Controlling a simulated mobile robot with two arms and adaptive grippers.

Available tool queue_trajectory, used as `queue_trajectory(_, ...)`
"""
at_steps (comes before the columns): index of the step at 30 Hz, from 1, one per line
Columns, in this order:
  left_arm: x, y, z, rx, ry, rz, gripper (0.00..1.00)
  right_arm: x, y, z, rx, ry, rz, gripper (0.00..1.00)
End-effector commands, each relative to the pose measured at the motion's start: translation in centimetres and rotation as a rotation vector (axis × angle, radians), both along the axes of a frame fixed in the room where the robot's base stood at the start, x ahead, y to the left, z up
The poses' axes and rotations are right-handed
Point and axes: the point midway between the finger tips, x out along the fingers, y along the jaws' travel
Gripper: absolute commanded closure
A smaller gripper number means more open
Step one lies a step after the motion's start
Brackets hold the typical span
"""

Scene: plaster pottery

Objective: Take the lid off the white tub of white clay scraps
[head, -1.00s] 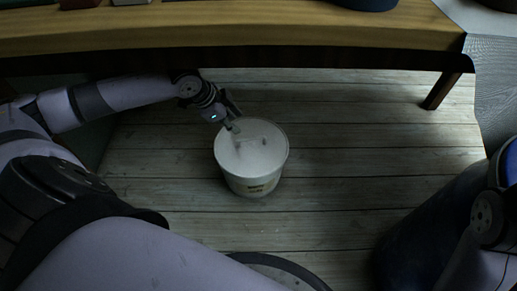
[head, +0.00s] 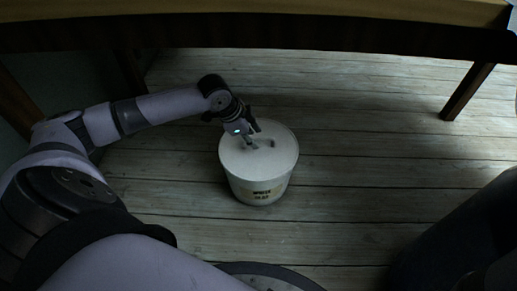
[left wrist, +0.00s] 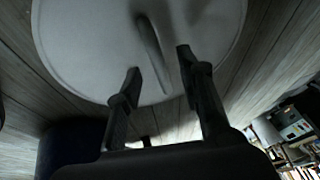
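The white tub (head: 262,191) stands upright on the plank floor with its round white lid (head: 238,163) on; a label shows on its front. The lid also fills the top of the left wrist view (left wrist: 80,50), where a raised bar handle (left wrist: 150,45) crosses it. My left gripper (head: 254,139) is over the far part of the lid, close above it. In the left wrist view its two fingers (left wrist: 158,62) are apart, with the handle appearing between them and nothing gripped. Contact with the lid cannot be told. The scraps are hidden. My right gripper is out of view.
A wooden table (head: 300,12) spans the top of the head view, its leg (head: 467,92) standing at the right. The plank floor (head: 370,150) around the tub is clear. Shelves with small items (left wrist: 295,130) show at the lower right of the left wrist view.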

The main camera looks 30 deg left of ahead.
Motion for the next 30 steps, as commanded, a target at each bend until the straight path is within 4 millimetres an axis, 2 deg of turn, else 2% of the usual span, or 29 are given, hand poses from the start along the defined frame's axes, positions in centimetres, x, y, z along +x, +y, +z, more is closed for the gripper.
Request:
queue_trajectory(1,0.30,-0.14,-1.10,-0.001,-0.001,0.000,0.65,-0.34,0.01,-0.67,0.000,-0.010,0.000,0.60)
queue_trajectory(3,0.53,-0.27,-1.51,0.000,0.000,0.000,0.65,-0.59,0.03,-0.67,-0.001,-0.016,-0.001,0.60)
queue_trajectory(12,0.66,-0.27,-1.51,0.001,0.000,0.001,0.66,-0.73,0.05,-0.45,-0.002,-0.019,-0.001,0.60)
queue_trajectory(27,0.63,-0.28,-1.52,0.001,0.001,0.000,0.99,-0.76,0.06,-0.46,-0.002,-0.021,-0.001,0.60)
queue_trajectory(30,0.62,-0.27,-1.53,0.001,0.001,0.000,1.00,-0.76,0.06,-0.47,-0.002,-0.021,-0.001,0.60)
